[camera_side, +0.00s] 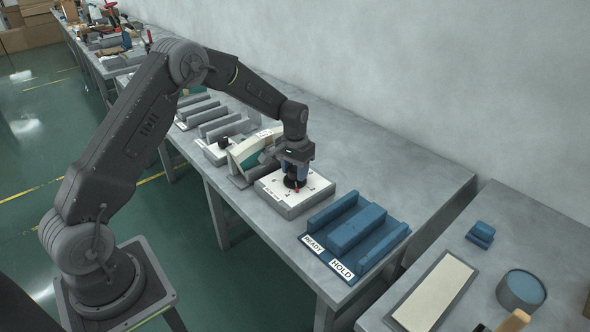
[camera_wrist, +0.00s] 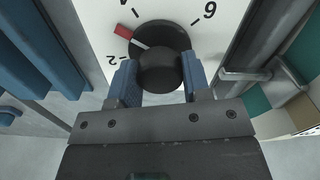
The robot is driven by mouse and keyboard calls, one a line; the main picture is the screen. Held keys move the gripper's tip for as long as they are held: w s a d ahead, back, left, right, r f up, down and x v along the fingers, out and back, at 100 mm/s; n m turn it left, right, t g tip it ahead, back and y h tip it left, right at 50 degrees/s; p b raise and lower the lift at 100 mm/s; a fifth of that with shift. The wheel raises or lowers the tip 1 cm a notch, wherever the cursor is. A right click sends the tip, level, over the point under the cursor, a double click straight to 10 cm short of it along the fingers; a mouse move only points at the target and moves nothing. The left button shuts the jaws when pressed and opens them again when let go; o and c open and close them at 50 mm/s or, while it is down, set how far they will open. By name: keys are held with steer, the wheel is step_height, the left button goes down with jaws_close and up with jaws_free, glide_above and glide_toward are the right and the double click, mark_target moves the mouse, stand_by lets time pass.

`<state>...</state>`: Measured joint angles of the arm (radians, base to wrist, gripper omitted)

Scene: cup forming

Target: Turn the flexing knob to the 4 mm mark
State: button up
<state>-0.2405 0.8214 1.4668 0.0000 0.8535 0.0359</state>
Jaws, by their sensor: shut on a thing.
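The flexing knob (camera_wrist: 160,67) is black and round, on a white dial plate (camera_wrist: 92,20) with dark ticks and numerals. In the wrist view my gripper (camera_wrist: 160,84) is shut on the knob, one blue finger on each side. The knob's white line and red pointer (camera_wrist: 122,30) point up and left, between the tick at 2 and the tick at the partly cut-off numeral above, which looks like 4. The numeral 6 is at upper right. In the side view my gripper (camera_side: 295,176) points down over the white-topped dial box (camera_side: 318,189), mostly hiding the knob.
A blue rack (camera_side: 352,230) with READY and HOLD labels stands right of the dial box. A pale and teal forming device (camera_side: 247,150) stands close on its left. Grey racks lie farther left. A second table (camera_side: 550,240) holds a blue round container (camera_side: 521,290).

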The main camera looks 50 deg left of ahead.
mark_target(295, 169)
steer(key=m, duration=0.5)
stand_by(0.5)
steer(key=o, duration=0.9)
steer(key=shift+o, duration=0.2)
step_height(295, 169, up, 14)
